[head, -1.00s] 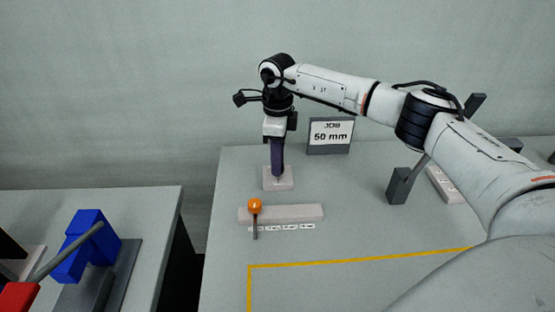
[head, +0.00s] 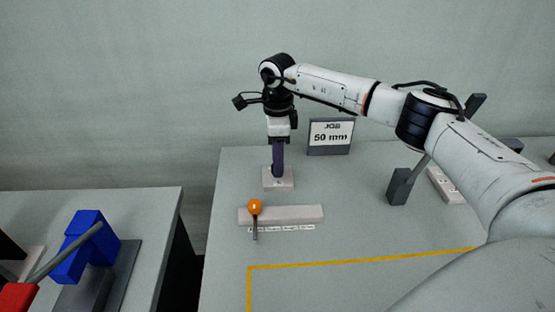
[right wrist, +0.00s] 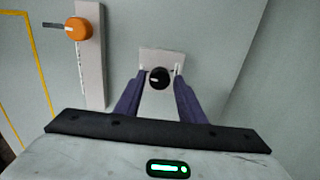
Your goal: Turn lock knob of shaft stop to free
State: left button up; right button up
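A black round knob (right wrist: 159,78) with a pale mark sits on a small white block in the right wrist view. In the head view the same white block (head: 278,184) stands on the table, with its knob hidden by my gripper. My right gripper (right wrist: 161,74) points down over it, its two purple fingers on either side of the knob, with visible gaps. It also shows in the head view (head: 278,172). My left gripper is not in view.
An orange knob (head: 255,207) with a grey lever sits on a long pale bar (head: 297,214) with labels, in front of the block. A "JOB 50 mm" sign (head: 331,136) stands behind. A grey bracket (head: 398,187) is at right. Blue blocks (head: 88,246) stand on the left table.

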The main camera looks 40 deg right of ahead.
jog(key=shift+o, duration=0.7)
notch_tip(320, 180, up, 10)
jog(key=shift+r+b, duration=0.15)
jog(key=shift+b, duration=0.3)
